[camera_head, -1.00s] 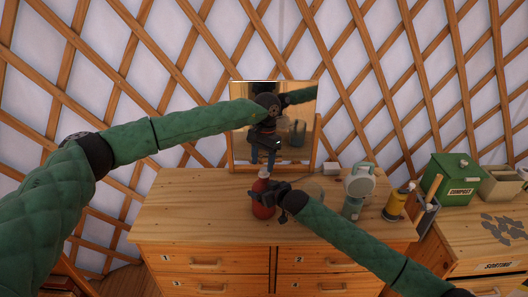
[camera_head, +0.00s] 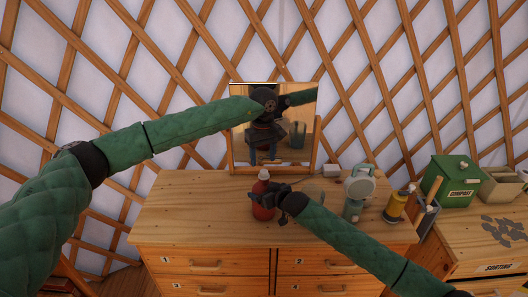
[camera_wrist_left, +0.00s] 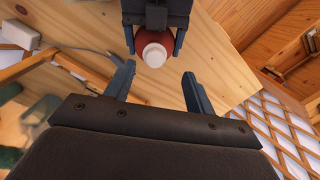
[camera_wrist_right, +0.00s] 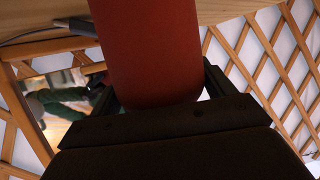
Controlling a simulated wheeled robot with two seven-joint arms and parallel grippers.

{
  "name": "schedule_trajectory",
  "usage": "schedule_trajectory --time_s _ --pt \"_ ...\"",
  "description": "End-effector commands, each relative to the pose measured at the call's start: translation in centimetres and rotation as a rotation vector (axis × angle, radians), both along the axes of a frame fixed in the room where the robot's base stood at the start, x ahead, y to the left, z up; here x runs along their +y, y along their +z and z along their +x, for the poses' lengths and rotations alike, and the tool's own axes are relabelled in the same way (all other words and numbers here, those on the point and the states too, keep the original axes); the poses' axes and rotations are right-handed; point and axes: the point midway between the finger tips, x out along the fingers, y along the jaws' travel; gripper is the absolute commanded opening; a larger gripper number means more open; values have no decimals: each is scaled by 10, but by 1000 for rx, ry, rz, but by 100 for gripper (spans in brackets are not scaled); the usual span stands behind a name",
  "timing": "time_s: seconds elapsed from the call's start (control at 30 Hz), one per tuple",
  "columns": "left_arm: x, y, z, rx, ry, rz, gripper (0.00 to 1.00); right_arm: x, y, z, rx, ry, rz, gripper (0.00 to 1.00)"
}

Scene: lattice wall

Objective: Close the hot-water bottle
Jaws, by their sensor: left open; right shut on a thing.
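The hot-water bottle (camera_head: 262,209) is red and upright at the dresser's front middle. A white cap (camera_head: 264,175) sits at its top; how tight it is cannot be told. The cap also shows end-on in the left wrist view (camera_wrist_left: 153,54). My right gripper (camera_head: 272,195) is shut around the bottle's body, which fills the middle of the right wrist view (camera_wrist_right: 150,50). My left gripper (camera_head: 264,160) is open and empty just above the cap, its fingers (camera_wrist_left: 158,82) apart and pointing toward it without touching it.
A mirror (camera_head: 305,132) stands behind the bottle and reflects my arms. A green compost box (camera_head: 452,180) stands farther right. The dresser's left top is clear.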

Motion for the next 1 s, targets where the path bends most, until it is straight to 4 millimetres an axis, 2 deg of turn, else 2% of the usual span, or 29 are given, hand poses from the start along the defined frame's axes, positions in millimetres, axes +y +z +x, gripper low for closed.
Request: schedule_trajectory --time_s 1.0 --pt "-3 15 3 -41 1425 51 55 0 0 0 1 0 -1 18"
